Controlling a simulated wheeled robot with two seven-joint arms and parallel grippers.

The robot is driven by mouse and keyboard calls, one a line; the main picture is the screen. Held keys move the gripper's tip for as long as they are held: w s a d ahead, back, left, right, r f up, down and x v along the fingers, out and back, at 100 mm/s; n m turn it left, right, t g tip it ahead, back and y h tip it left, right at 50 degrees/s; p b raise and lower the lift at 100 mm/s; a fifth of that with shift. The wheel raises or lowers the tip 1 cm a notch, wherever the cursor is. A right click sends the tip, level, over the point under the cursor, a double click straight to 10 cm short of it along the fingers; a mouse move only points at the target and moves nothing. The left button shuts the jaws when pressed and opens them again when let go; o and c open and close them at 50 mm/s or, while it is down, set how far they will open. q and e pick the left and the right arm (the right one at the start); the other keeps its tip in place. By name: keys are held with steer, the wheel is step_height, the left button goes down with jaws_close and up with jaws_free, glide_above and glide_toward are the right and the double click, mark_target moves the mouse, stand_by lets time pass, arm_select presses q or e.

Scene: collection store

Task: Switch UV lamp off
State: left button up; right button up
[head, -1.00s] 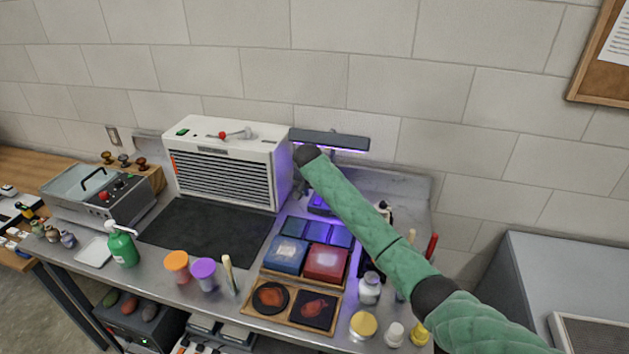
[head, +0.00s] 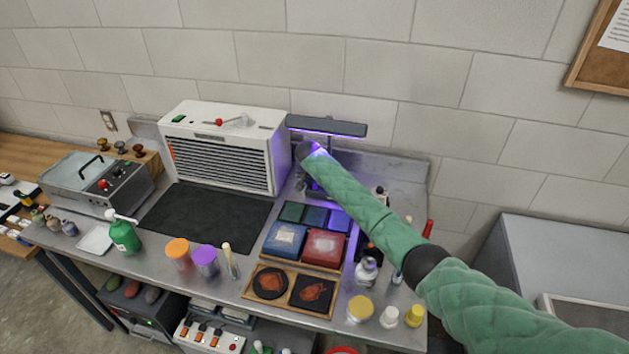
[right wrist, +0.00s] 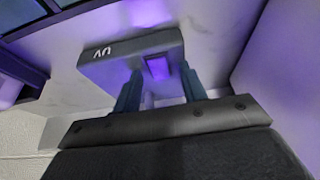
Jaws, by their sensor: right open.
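The UV lamp (head: 328,126) is a dark horizontal bar on a stand at the back of the steel bench. Purple light shows along its underside and on the bench below. In the right wrist view, a grey box marked "UV" (right wrist: 118,66) carries a small switch (right wrist: 157,68) glowing purple. My right gripper (right wrist: 161,88) is open, its two fingers pointing at the box on either side of the switch; I cannot tell whether they touch it. In the head view my right arm's dark end (head: 308,152) is just below the lamp bar, and its fingers are hidden. My left gripper is out of view.
A white louvred unit (head: 222,150) stands left of the lamp, beside a black mat (head: 205,222). Coloured pads (head: 325,247), jars (head: 360,309) and bottles crowd the bench under my right arm. The wall is close behind.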

steer(key=shift+c, duration=0.4)
jaws_close()
steer(key=shift+w+g, duration=0.2)
steer(key=shift+g, duration=0.5)
steer(key=shift+d, duration=0.1)
steer(key=shift+o, duration=0.4)
jaws_free()
